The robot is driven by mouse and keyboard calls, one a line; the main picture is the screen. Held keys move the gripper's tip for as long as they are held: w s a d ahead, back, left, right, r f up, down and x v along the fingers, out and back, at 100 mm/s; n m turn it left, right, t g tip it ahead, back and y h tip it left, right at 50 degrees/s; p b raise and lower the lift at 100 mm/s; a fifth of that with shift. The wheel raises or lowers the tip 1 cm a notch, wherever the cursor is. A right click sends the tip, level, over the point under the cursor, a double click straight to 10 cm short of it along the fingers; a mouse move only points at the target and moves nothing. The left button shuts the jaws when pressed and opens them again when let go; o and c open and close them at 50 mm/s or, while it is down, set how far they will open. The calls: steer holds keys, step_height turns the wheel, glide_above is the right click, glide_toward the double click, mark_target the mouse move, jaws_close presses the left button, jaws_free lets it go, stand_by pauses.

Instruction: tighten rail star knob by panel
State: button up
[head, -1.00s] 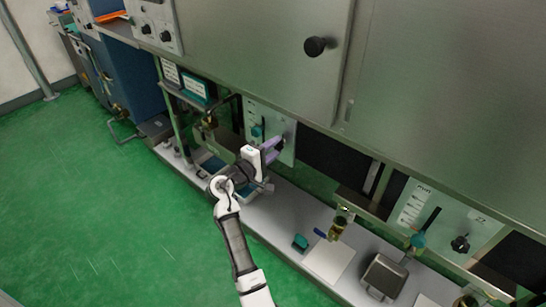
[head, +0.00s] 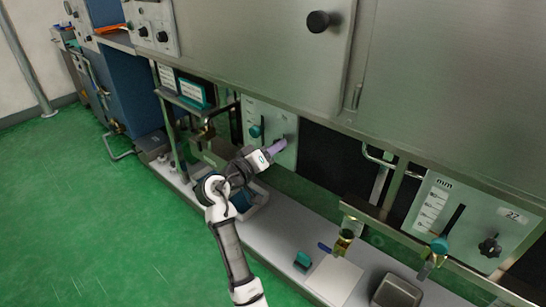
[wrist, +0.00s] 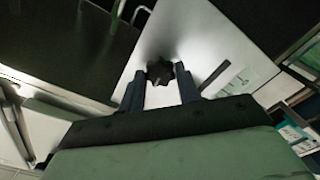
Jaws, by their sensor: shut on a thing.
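The black star knob (wrist: 158,71) sits on a pale metal panel (wrist: 205,35), between my two dark fingertips in the wrist view. My gripper (wrist: 160,82) is shut on it from both sides. In the head view my gripper (head: 279,146) has lavender fingers that reach the lower right of the left panel (head: 266,112) and mostly hide the knob. A teal slider pointer (head: 256,131) is on that panel, left of my fingers. A second panel (head: 436,205) at the right has its own black star knob (head: 490,246), which is free.
A long grey ledge (head: 285,222) runs below the panels. On it are a teal block (head: 303,260), a white sheet (head: 334,278) and a grey metal box (head: 396,290). A steel cabinet overhangs the panels. The green floor (head: 90,210) at left is clear.

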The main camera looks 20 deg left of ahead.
steer(key=shift+m+b, duration=0.45)
steer(key=shift+m, duration=0.15)
steer(key=o, duration=1)
steer(key=shift+s, duration=0.15)
